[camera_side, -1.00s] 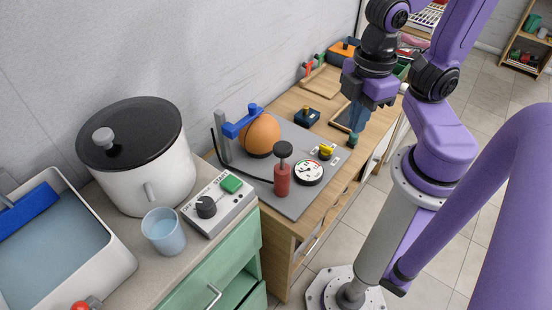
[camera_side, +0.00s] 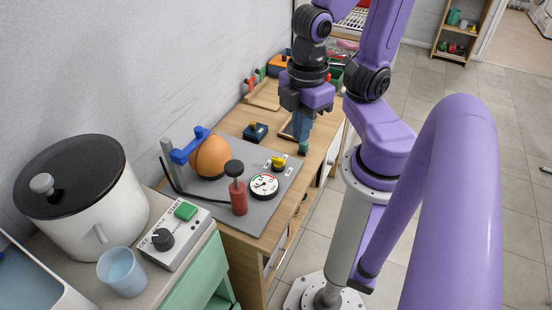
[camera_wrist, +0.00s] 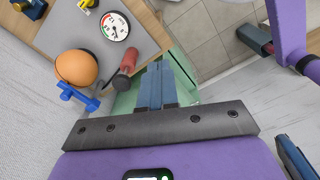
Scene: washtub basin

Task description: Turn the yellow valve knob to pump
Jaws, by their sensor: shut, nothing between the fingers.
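The yellow valve knob (camera_side: 278,163) sits on the grey board (camera_side: 255,215), behind the round gauge (camera_side: 264,186). It also shows at the top edge of the wrist view (camera_wrist: 88,3), partly cut off. Small labels lie beside it, too small to read in the side view. My gripper (camera_side: 303,147) is to the right of the knob in the side view, pointing down, apart from it. Its blue fingers are closed together and empty, as the wrist view (camera_wrist: 158,70) also shows. The height of the fingertips above the board is hard to judge.
A red pump cylinder with a black top (camera_side: 238,195) stands left of the gauge. A dark blue block with a yellow top (camera_side: 255,131) lies behind. A pot (camera_side: 75,190) and control box (camera_side: 172,235) stand front left.

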